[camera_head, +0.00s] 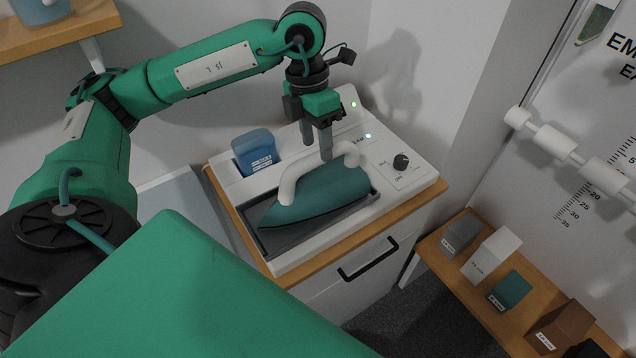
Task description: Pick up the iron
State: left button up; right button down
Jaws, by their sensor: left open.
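The iron (318,196) has a dark teal body and a white arched handle. It rests in a dark tray (262,234) set in the white ironing station (290,262) on a wood-topped cabinet. My right gripper does not show.
A blue container (255,152) sits in the station behind the tray. A black knob (401,161) is at its right. A low wooden shelf (455,272) with several small boxes stands at the right, beside a door with a white bar (556,143). A wall shelf (45,38) is upper left.

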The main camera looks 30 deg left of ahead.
aim_at(317, 153)
pick_arm(q)
jog(key=shift+f, duration=0.55)
jog(key=f, duration=0.1)
jog(key=f+p, duration=0.1)
jog(key=d+f+p, duration=0.1)
jog(key=f, duration=0.1)
jog(key=shift+s+f, duration=0.1)
jog(key=shift+s, duration=0.3)
jog(key=shift+f, duration=0.25)
jog(key=shift+d, duration=0.1)
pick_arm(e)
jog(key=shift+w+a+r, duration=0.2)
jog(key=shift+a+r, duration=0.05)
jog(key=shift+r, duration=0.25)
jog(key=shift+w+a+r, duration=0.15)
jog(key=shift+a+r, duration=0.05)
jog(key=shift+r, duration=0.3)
pick_arm(q)
jog(key=shift+f, duration=0.1)
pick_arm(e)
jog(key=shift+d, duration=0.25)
pick_arm(q)
jog(key=shift+f+b, duration=0.2)
jog(key=shift+b, duration=0.3)
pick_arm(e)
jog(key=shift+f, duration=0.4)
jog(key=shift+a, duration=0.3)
pick_arm(q)
grip_shut()
